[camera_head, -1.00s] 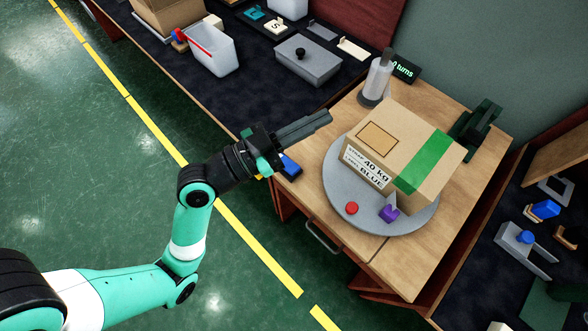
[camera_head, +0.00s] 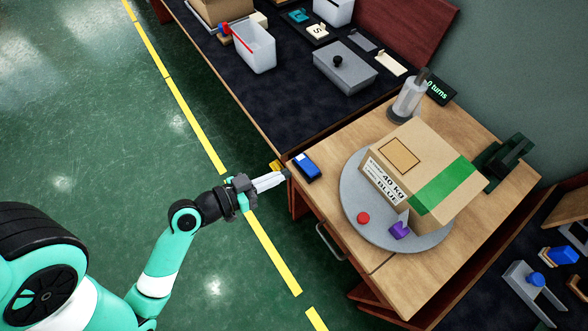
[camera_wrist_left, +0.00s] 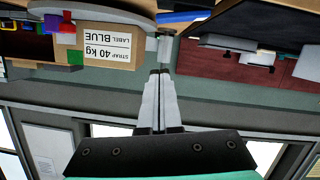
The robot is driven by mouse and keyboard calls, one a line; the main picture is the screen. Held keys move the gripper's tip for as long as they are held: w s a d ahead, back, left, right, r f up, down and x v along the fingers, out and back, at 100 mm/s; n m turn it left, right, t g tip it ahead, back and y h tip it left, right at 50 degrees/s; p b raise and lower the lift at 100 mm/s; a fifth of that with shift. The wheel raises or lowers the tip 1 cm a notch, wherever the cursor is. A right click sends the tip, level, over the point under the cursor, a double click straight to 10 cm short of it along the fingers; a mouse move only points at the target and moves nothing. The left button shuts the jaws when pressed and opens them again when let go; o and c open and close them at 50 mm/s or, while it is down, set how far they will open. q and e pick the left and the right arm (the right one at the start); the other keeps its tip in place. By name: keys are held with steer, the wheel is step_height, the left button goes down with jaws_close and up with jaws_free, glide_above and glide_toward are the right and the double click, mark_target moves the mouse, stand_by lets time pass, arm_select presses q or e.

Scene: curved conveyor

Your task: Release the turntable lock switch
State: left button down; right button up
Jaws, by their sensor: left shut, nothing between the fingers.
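A grey turntable (camera_head: 352,208) lies on the wooden table and carries a cardboard box (camera_head: 428,150) with a green strip and a "40 kg LABEL BLUE" label. A blue switch-like block (camera_head: 307,166), which may be the lock switch, sits at the table's left edge, with a small yellow piece (camera_head: 276,166) beside it. My left gripper (camera_head: 284,176) is shut and empty, its tips just short of the table edge by the blue block. In the left wrist view the shut fingers (camera_wrist_left: 160,74) point toward the table, seen upside down, with the box (camera_wrist_left: 92,42) at left. Contact cannot be told.
A red knob (camera_head: 363,218) and a purple piece (camera_head: 399,230) are on the turntable's front rim. A grey dispenser (camera_head: 408,98) and a "0 turns" display (camera_head: 440,87) stand behind. A drawer handle (camera_head: 328,242) projects from the table front. The green floor at left is clear.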

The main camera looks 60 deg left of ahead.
arm_select(q)
steer(key=b, duration=0.1)
glide_above(310, 175)
steer(key=shift+s+a+f, duration=0.1)
steer(key=shift+a+f, duration=0.05)
steer(key=shift+f, duration=0.4)
steer(key=shift+s+a+f, duration=0.1)
steer(key=shift+a+f, duration=0.05)
steer(key=shift+f, duration=0.35)
steer(key=f+b, duration=0.2)
steer(key=f, duration=0.1)
steer(key=shift+w+d, duration=0.2)
steer(key=shift+w, duration=0.1)
steer(key=shift+s+d+f+b, duration=0.2)
steer(key=shift+f+b, duration=0.1)
steer(key=shift+f, duration=0.15)
steer(key=shift+w, duration=0.1)
